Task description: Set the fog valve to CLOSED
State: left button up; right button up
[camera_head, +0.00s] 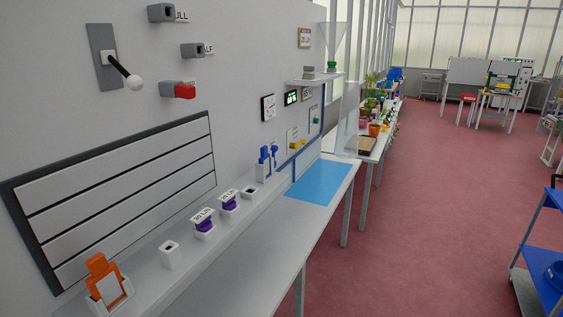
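A lever (124,72) with a dark rod and a white ball knob (135,83) sticks out from a grey plate (104,57) on the wall at the upper left. It may be the fog valve; no name is legible on it. It slants down and to the right. To its right are a grey block (160,13) by a partly hidden label ending "ULL", a grey block (191,50) by one ending "LF", and a red-faced block (180,90) without a legible label. The ball appears left of the red-faced block, apart from it. Neither gripper is in view.
A slatted panel (120,190) is below the lever. A narrow ledge holds an orange piece (103,275) in a white holder and several small white holders, two with purple pieces. A bench (260,265) with a blue mat (320,181) runs along the wall. Red floor (430,220) is open at right.

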aim_at(273, 148)
jog(key=i+l+u, duration=0.15)
jog(key=u, duration=0.2)
jog(key=i+l+u, duration=0.15)
jog(key=l+u, duration=0.25)
jog(key=i+l+u, duration=0.1)
jog(key=l+u, duration=0.25)
